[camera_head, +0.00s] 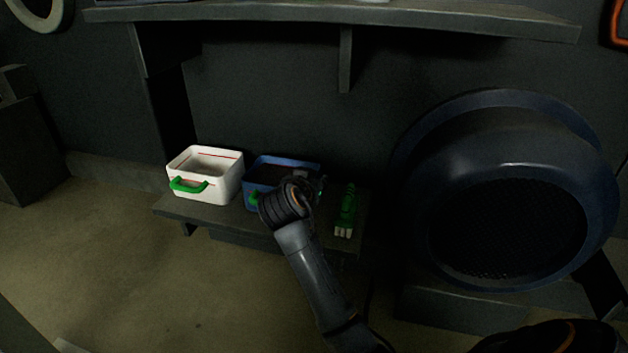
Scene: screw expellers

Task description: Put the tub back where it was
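A white tub (222,184) with a green handle stands at the left end of a low shelf (175,211). A blue tub (287,163) with a green part on its front stands just right of it on the same shelf. My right gripper (318,187) is at the right side of the blue tub, mostly behind my own wrist. Its fingers are too dark and small to tell whether they are open or touch the tub. My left gripper does not show.
A green object with pale ends (346,211) lies on the shelf right of the blue tub. A large dark blue round machine (480,140) stands at the right. An upper shelf (330,17) runs above. The floor at the left is clear.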

